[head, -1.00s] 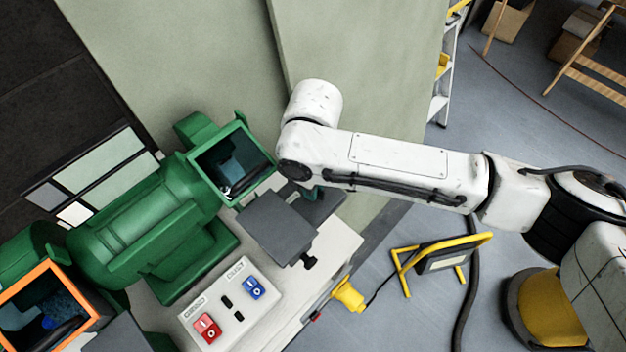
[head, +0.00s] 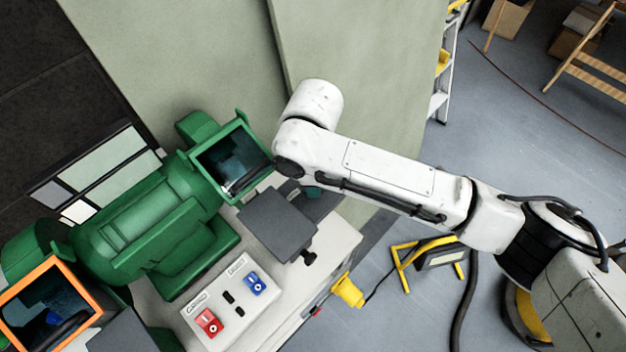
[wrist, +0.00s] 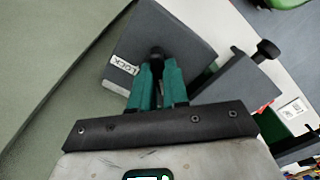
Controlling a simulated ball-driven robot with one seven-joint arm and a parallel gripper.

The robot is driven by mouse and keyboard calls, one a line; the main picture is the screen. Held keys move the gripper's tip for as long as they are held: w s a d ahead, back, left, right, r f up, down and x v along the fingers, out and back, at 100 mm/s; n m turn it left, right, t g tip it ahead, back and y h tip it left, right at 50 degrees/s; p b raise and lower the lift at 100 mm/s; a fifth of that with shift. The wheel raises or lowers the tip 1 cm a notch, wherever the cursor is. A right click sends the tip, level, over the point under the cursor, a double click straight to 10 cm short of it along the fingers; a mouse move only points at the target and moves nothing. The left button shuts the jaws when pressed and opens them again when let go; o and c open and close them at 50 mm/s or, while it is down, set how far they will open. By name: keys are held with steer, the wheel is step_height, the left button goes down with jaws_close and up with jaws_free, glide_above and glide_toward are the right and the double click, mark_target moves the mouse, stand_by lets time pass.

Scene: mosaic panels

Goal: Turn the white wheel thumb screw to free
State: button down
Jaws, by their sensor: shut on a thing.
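The black thumb screw (wrist: 157,53) shows in the wrist view at a grey plate that carries a LOCK label (wrist: 124,64). My gripper (wrist: 158,68) has its teal fingers closed around this screw, and they hide most of it. No white wheel can be made out, so I cannot tell the wheel from the picture. In the head view the white arm covers most of my gripper; only a bit of teal (head: 313,191) shows beside the grey tool rest (head: 278,224) of the green grinder (head: 140,225).
A second black knob (wrist: 268,49) sits close to the right of my gripper; it also shows in the head view (head: 308,257). A switch panel (head: 231,299) with red and blue switches lies in front of the grinder. A yellow work lamp (head: 404,262) stands on the floor below my arm.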

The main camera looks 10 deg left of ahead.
steer(key=shift+d+f, duration=0.1)
steer(key=c, duration=1.1)
jaws_free()
step_height(320, 180, up, 11)
steer(key=shift+f+b, duration=0.1)
steer(key=shift+b, duration=0.55)
